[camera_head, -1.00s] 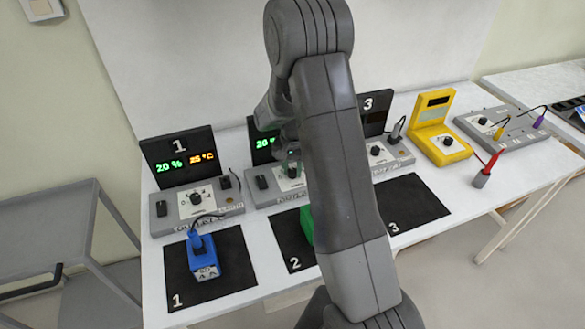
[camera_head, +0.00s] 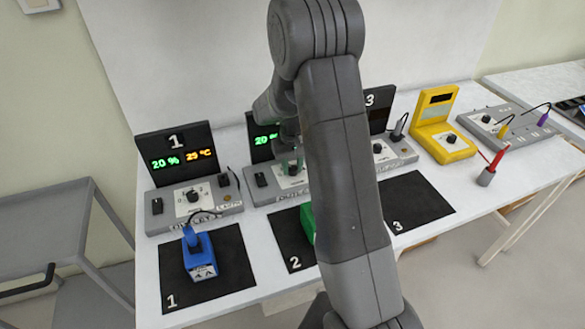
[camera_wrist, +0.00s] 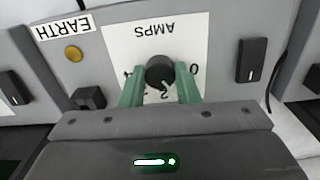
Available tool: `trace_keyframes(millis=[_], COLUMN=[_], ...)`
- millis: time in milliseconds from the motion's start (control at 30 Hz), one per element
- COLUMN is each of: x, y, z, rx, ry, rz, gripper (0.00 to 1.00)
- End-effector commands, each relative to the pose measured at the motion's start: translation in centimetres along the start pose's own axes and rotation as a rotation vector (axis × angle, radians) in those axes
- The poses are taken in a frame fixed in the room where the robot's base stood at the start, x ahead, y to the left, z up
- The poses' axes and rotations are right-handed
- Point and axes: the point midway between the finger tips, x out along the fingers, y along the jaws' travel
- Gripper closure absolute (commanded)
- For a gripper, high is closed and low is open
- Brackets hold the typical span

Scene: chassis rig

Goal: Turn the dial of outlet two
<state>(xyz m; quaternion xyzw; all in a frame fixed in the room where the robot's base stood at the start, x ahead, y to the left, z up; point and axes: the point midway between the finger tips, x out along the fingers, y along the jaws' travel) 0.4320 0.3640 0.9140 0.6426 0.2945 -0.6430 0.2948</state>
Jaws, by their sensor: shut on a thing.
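The dial of outlet two (camera_wrist: 160,70) is a round black knob on a white AMPS plate, with the pointer near the 2 mark. My gripper (camera_wrist: 160,80) has its green fingers shut on either side of the dial. In the head view my gripper (camera_head: 291,164) is down at the outlet two box (camera_head: 263,201), and my arm covers part of that box. The outlet two display (camera_head: 262,139) shows a green 20, partly hidden by my arm.
A green block (camera_head: 307,222) is partly hidden behind my arm. A yellow meter (camera_head: 443,140) and a red probe (camera_head: 492,167) are on the right. A black switch (camera_wrist: 251,60) is beside the dial.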

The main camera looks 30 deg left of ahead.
Motion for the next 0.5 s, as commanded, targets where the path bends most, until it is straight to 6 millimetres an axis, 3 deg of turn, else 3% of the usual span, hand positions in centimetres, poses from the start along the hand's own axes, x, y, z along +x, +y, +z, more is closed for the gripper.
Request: trace_keyframes(millis=[500], x=[-0.1], y=[0.0], z=[-0.08], rx=[-0.125], ry=[0.003], rz=[0.0], gripper=[0.94])
